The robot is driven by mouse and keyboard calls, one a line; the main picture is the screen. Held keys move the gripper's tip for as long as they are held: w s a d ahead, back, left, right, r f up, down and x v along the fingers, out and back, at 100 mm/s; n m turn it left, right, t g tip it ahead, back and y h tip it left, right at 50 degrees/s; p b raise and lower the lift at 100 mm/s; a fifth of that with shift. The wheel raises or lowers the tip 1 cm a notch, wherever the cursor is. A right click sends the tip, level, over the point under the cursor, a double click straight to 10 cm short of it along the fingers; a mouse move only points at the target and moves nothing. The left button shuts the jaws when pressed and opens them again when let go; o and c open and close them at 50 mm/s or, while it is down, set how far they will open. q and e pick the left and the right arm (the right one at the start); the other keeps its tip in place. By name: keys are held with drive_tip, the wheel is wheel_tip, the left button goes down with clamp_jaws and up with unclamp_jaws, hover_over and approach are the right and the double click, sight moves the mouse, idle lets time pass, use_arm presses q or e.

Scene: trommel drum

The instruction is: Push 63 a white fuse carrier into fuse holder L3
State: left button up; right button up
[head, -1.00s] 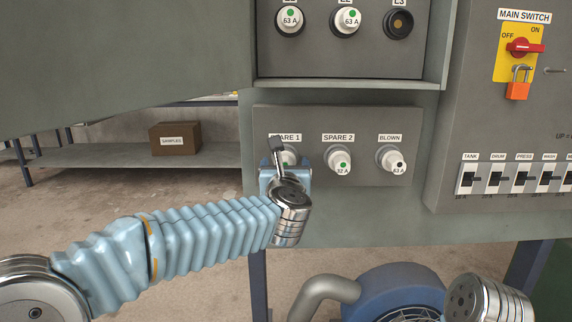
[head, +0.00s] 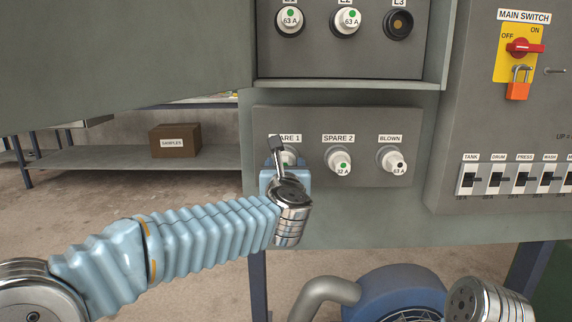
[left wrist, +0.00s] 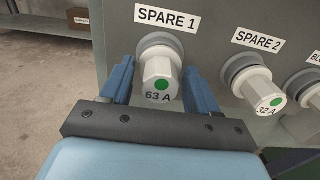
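The white 63 A fuse carrier (left wrist: 159,84) with a green dot sits in the SPARE 1 holder; in the head view it (head: 289,157) is mostly hidden by my left gripper (head: 284,160). In the left wrist view my left gripper (left wrist: 160,72) is open, with one blue finger on each side of this carrier. Small gaps seem to show, but contact is hard to judge. Fuse holder L3 (head: 398,25) is a dark, empty socket at the upper right, its label partly cut off. My right gripper is not in view.
Holders L1 (head: 290,20) and L2 (head: 347,19) carry 63 A carriers. SPARE 2 (head: 340,162) holds a 32 A carrier and BLOWN (head: 393,160) a black-dotted one. A ledge (head: 350,84) juts out between the two panels. The padlocked main switch (head: 524,47) is at right.

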use_arm(q)
drive_tip(key=c, duration=1)
drive_tip(key=shift+o, duration=0.2)
drive_tip(key=s+b, duration=0.3)
drive_tip(key=s, duration=0.3)
idle(0.6)
drive_tip(key=s+b, duration=0.2)
drive_tip(key=s, duration=0.3)
idle(0.4)
